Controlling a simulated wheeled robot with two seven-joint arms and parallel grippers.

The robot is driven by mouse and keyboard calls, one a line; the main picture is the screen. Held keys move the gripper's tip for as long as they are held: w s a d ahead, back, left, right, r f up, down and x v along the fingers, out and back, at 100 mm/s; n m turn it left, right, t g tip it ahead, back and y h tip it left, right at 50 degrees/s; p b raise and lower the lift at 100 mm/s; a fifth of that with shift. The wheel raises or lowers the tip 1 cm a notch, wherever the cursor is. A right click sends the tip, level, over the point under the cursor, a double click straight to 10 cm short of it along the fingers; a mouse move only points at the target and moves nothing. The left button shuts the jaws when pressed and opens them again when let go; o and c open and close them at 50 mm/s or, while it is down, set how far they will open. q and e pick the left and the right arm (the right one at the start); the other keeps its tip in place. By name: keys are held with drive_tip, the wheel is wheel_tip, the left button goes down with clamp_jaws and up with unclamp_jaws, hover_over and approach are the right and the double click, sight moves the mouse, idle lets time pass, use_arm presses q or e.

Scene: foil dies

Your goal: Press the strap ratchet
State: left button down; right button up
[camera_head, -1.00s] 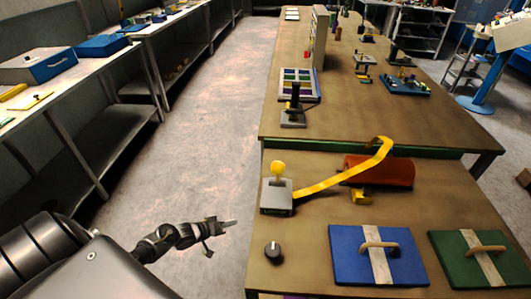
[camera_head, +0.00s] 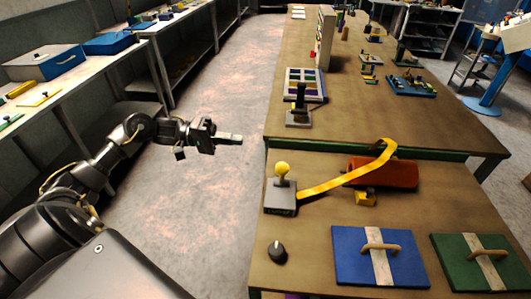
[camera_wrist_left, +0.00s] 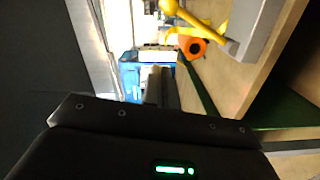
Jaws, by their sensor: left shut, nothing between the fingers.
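The strap ratchet is a grey box (camera_head: 281,196) with a yellow-knobbed lever (camera_head: 282,170) standing up from it, at the near table's left edge. A yellow strap (camera_head: 340,183) runs from it to the right and over an orange-red roll (camera_head: 383,172). My left gripper (camera_head: 238,139) is shut and empty, over the aisle to the left of the table, apart from the ratchet. In the left wrist view the yellow lever (camera_wrist_left: 215,30) and the orange roll end (camera_wrist_left: 193,46) show at the upper right, with the gripper fingers (camera_wrist_left: 158,85) in the middle. My right gripper is out of view.
A dark round knob (camera_head: 277,251) sits in front of the ratchet. A blue board (camera_head: 345,262) and a green board (camera_head: 450,265), both with handles, lie to its right. A black upright lever on a base (camera_head: 299,115) stands on the table behind. The aisle floor is clear.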

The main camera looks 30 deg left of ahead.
use_arm(q)
drive_tip(key=d+f+p, duration=0.1)
drive_tip(key=d+p, duration=0.3)
drive_tip(key=d, duration=0.7)
drive_tip(key=shift+w+d, duration=0.3)
drive_tip(key=shift+w, duration=0.1)
drive_tip(key=shift+s+d, duration=0.1)
